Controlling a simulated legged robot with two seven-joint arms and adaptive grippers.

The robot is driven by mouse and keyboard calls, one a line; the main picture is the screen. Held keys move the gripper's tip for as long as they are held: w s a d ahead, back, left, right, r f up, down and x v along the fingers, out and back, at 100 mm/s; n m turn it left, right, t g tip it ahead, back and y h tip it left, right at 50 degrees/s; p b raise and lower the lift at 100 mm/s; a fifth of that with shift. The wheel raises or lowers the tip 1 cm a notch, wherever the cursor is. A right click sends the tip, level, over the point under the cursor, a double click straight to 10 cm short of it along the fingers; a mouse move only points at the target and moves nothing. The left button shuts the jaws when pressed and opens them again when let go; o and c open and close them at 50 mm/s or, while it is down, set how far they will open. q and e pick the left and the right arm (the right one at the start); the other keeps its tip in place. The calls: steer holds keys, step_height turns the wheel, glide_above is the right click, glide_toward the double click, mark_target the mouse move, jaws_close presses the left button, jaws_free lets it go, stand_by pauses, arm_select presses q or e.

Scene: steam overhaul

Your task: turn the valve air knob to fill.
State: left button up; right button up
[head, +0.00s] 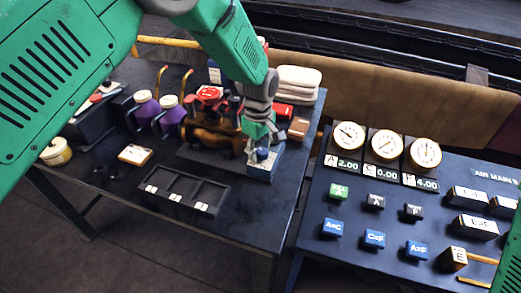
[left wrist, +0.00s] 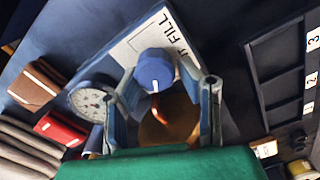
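The blue valve air knob (left wrist: 154,70) stands on a panel with a white label plate (left wrist: 140,40) reading "FILL" at its upper right. The knob has a white pointer line on its side. My left gripper (left wrist: 163,92) is open, with one finger on each side of the knob; gaps show between fingers and knob. In the head view my left gripper (head: 257,132) points down over the small blue valve box (head: 265,165) at the table's right side, and it partly hides the knob. My right gripper is out of view.
A red and brown valve assembly (head: 212,125) stands just left of the gripper. A small gauge (left wrist: 90,100) sits near the left finger. A black compartment tray (head: 183,190) lies in front. A panel with gauges (head: 387,145) and labelled blocks is at right.

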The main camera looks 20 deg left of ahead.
arm_select(q)
steer(key=c, duration=0.4)
steer(key=shift+s+d, duration=0.1)
steer(key=shift+d, duration=0.6)
steer(key=shift+m, duration=0.3)
steer(key=shift+a, duration=0.15)
